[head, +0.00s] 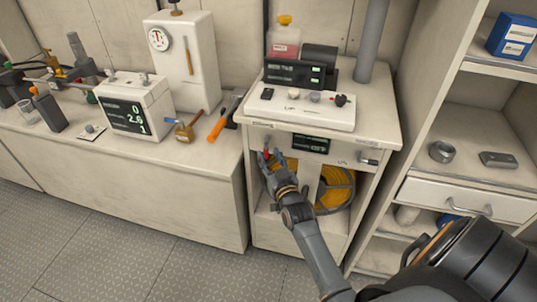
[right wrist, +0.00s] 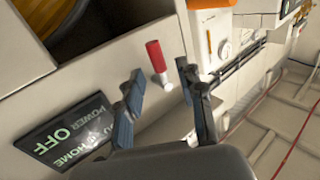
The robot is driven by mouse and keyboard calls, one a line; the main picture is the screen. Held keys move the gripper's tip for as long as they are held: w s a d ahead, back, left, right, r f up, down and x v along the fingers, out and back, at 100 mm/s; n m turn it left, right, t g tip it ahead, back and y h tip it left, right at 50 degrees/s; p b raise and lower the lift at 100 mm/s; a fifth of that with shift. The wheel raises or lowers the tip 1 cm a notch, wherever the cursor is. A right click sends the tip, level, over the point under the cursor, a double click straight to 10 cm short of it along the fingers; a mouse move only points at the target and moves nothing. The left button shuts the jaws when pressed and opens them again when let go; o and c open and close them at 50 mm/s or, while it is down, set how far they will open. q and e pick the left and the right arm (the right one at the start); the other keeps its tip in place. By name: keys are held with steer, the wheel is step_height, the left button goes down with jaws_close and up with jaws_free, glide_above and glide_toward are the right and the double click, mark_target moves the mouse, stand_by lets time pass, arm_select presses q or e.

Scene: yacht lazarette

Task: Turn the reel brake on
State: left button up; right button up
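A small red-handled lever (right wrist: 156,56) with a pale metal end sticks out of the cabinet's front panel. In the head view its red part (head: 266,154) shows at my right gripper (head: 271,160). In the right wrist view that gripper (right wrist: 160,74) is open, with its fingers on either side of the lever's line. Contact cannot be told. The yellow-orange reel (head: 335,188) sits in the open bay, partly hidden by my arm. A dark display (right wrist: 68,132) beside the lever reads "POWER OFF" and "HOME"; it also shows in the head view (head: 311,144). My left gripper is out of view.
A white control box (head: 300,110) with knobs stands on the cabinet top. A silver knob (head: 369,161) projects from the front at right. The bench at left holds a scale display (head: 135,105) and an orange-handled tool (head: 218,126). Shelves (head: 470,145) stand at right.

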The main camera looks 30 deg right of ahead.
steer(key=shift+w+d, duration=0.2)
steer(key=shift+w, duration=0.45)
jaws_close()
